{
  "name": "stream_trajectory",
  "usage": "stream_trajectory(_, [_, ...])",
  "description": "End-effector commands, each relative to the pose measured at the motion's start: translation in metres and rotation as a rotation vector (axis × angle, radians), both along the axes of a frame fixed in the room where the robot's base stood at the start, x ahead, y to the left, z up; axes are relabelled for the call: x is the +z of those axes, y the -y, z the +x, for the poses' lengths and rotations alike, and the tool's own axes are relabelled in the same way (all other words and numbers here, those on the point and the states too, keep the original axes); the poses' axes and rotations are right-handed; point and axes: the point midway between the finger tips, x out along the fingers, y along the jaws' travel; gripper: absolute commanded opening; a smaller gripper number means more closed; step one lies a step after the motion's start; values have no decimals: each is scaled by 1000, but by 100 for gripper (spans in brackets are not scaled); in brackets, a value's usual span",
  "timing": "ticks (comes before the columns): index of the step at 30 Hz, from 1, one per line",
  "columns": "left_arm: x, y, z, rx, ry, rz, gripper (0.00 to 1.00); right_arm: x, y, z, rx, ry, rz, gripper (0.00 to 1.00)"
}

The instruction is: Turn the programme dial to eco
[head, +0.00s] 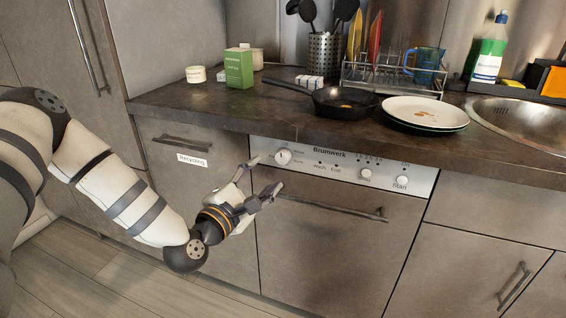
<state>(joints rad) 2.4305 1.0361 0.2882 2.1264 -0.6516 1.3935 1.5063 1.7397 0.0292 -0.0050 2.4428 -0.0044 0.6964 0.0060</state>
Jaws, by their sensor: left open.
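The programme dial (283,157) is a round pale knob at the left end of the dishwasher's light control panel (330,168), which is marked "Brumwerk". Small labels stand around the dial, but its setting is too small to read. My left gripper (268,175) is open in front of the panel's left end. One fingertip shows just left of the dial and the other below it. I cannot tell whether either finger touches it. The gripper looks empty. My right gripper is not in view.
The dishwasher door handle (333,207) runs below the panel, close to the lower finger. A drawer marked "Recycling" (192,160) is to the left. The worktop (220,103) overhangs above, with a pan (345,102), plates (425,112) and a green box (239,69).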

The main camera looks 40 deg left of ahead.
Motion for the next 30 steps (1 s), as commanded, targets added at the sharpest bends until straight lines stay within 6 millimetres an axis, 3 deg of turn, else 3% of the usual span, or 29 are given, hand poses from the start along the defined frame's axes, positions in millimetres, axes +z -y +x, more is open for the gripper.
stream_trajectory(3, [-2,-3,31,-2,-2,4,50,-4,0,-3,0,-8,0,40])
stream_trajectory(9, [-3,-8,68,-1,-6,2,50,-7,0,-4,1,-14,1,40])
stream_trajectory(20, [-2,-9,79,-1,-7,0,50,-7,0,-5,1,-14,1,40])
stream_trajectory(27, [-2,-9,78,0,-6,1,1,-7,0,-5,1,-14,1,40])
stream_trajectory(30, [-2,-9,78,0,-6,1,1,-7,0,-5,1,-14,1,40])
